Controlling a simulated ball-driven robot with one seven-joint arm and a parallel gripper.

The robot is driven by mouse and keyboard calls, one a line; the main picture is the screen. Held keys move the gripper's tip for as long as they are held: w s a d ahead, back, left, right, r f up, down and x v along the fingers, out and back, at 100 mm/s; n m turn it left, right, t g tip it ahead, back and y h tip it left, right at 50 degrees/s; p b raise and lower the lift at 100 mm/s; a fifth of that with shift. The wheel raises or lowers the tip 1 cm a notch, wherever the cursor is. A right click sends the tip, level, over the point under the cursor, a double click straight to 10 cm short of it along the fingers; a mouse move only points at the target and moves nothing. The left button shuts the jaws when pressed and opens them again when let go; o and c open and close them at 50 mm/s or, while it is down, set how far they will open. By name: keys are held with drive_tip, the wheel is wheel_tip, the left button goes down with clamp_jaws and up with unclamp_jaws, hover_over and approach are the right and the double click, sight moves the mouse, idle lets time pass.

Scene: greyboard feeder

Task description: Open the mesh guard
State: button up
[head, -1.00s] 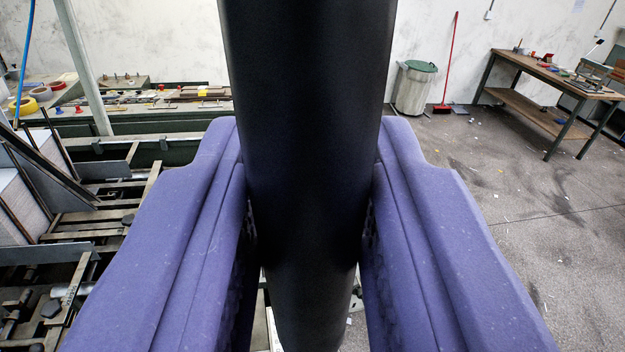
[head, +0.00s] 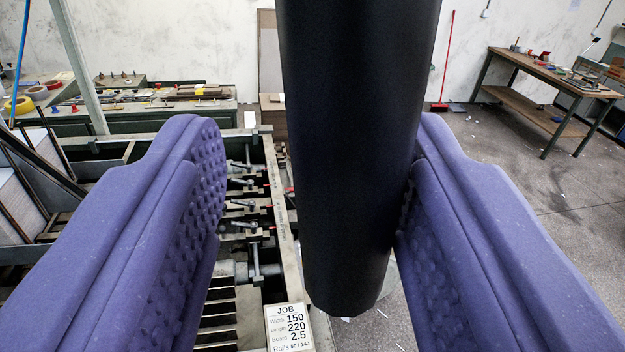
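My gripper (head: 312,215) has two thick purple padded fingers, spread apart and open. A large black cylinder (head: 350,150) stands between them, running from the top edge down to a rounded lower end. A wide gap separates it from the dimpled left finger. It lies close against the right finger; I cannot tell if they touch. It may be a handle of the guard, but what it attaches to is out of view. No mesh panel can be made out.
Below left is the feeder bed (head: 262,215) with rails and clamps, and a job card (head: 290,327) at its edge. A workbench (head: 545,75) and red broom (head: 447,60) stand at the back right. Grey floor (head: 570,190) is open on the right.

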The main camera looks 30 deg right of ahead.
drive_tip(key=v, duration=0.7)
drive_tip(key=shift+s+b, duration=0.3)
drive_tip(key=shift+b, duration=0.15)
drive_tip(key=shift+a, duration=0.2)
